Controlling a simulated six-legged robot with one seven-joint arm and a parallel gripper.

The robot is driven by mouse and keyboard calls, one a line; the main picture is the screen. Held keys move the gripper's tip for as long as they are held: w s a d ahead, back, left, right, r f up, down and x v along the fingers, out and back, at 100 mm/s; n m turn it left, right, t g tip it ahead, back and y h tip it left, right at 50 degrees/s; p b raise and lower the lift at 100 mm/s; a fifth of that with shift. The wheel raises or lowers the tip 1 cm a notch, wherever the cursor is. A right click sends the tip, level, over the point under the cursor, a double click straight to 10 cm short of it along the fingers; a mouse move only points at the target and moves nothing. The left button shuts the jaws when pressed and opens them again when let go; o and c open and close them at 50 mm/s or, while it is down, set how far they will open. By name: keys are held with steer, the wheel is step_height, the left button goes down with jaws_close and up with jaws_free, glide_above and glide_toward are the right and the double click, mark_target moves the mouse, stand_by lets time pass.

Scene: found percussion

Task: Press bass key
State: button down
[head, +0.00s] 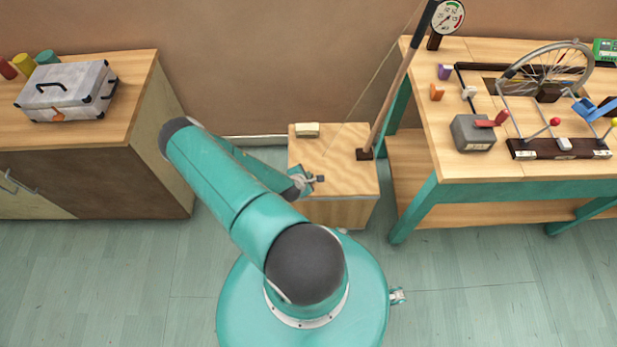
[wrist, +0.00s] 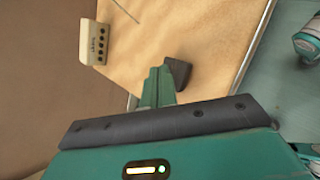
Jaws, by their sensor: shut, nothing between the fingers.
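A small cream block (head: 307,130), which looks like the bass key, sits on the top of a plywood box (head: 349,183) near its back left corner. In the wrist view the block (wrist: 94,43) shows a row of several dark dots and small lettering too blurred to read for certain. My gripper (head: 318,179) is shut and empty above the front left part of the box top, apart from the block and nearer to me. Its dark tip (wrist: 177,73) shows over the wood in the wrist view.
A leaning pole (head: 397,88) stands at the box's right side, with a thin string (head: 372,80) slanting down to the box top. A workbench (head: 440,170) with a wheel (head: 548,68) and levers is at right. A cabinet (head: 130,100) with a grey case (head: 66,86) is at left.

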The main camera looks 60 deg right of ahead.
steer(key=shift+f, duration=0.6)
stand_by(0.8)
steer(key=shift+r, duration=1)
steer(key=shift+r, duration=2.5)
